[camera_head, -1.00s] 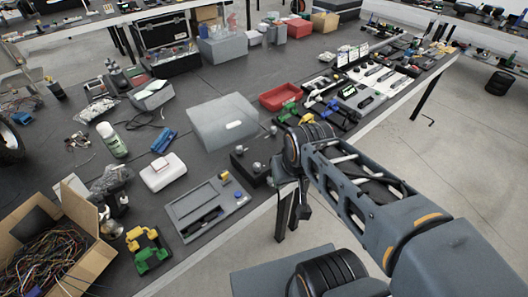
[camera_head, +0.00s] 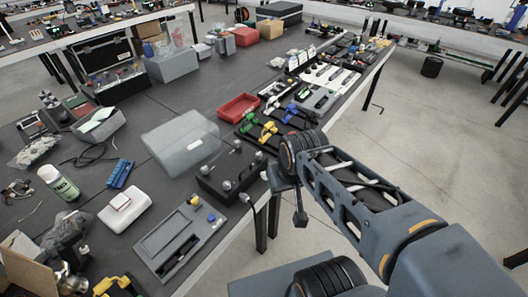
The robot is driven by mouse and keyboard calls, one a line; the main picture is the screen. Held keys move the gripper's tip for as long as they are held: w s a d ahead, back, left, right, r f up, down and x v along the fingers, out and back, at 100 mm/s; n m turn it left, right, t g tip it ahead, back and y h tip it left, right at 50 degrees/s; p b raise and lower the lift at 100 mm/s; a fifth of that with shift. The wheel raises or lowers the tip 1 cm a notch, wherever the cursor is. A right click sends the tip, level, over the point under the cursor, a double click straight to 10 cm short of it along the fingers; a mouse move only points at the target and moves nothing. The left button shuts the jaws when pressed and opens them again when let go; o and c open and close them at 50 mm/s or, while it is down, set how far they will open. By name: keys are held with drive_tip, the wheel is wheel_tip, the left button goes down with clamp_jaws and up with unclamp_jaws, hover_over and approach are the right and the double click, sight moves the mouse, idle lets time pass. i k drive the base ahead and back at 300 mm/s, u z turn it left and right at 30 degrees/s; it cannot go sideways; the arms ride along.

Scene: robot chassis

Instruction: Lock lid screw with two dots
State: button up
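A black block (camera_head: 214,187) with several silvery screw-like knobs (camera_head: 227,185) stands near the table's front edge, left of my arm's end. A flat grey case (camera_head: 160,251) with a dark recess lies left of it, with small yellow and blue knobs at its right end. A grey translucent lid-like box (camera_head: 180,139) lies behind the block. No dot marks can be made out on any screw. My gripper (camera_head: 300,217) hangs small and dark below my arm's last joint, beyond the table's front edge and apart from the block. Its fingers are too small to read.
A red tray (camera_head: 238,107) and green, yellow and blue clamps (camera_head: 268,131) stand behind the block. A white box (camera_head: 124,211), a blue piece (camera_head: 119,174) and a spray can (camera_head: 58,182) lie to the left.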

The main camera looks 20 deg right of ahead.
sight(258, 155)
drive_tip(key=u, duration=0.05)
drive_tip(key=k, duration=0.5)
drive_tip(key=z, duration=1)
drive_tip(key=i, duration=0.95)
drive_tip(key=u, duration=1.95)
